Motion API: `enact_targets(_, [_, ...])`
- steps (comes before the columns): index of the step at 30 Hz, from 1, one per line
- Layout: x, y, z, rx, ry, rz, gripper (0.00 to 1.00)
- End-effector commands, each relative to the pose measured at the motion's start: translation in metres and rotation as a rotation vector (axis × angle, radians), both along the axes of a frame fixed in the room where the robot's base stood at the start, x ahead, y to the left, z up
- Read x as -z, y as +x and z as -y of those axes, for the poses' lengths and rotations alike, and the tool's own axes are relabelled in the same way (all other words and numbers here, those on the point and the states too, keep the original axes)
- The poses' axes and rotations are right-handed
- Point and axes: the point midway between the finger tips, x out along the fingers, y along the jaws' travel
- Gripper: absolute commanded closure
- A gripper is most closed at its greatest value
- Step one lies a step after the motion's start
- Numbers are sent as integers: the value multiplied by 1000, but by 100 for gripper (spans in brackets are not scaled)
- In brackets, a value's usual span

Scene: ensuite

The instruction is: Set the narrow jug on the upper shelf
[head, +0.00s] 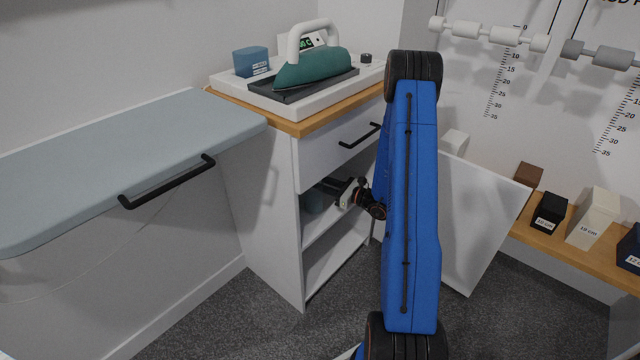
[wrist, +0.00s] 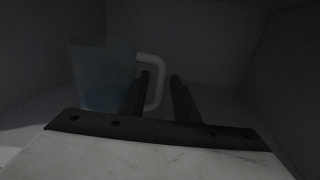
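The jug (wrist: 102,75) stands upright in the dark inside of the cabinet, in the left part of the wrist view. It has a clear, greyish body, a bluish bottom and a pale handle (wrist: 158,68) on its right. In the head view a dim bluish shape, likely the jug (head: 313,201), shows inside the upper compartment of the white cabinet (head: 265,205). My gripper (wrist: 160,76) reaches into that compartment. Its fingers are apart, with the upright part of the handle showing between or just behind them. I cannot tell whether they touch it.
The cabinet's white door (head: 482,215) hangs open at the right. A drawer (head: 335,150) sits above the opening, and a lower compartment (head: 335,262) below it looks empty. A green iron (head: 315,68) stands on top. An ironing board (head: 110,160) is at the left.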

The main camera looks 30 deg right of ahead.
Motion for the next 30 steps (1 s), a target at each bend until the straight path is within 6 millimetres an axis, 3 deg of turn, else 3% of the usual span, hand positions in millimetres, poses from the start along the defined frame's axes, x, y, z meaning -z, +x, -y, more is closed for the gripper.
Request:
enact_targets(5, [-3,-4,3,2,0,0,73])
enact_targets(21, [-3,-78,49,4,0,0,73])
enact_targets(30, [-3,-101,61,0,-1,1,73])
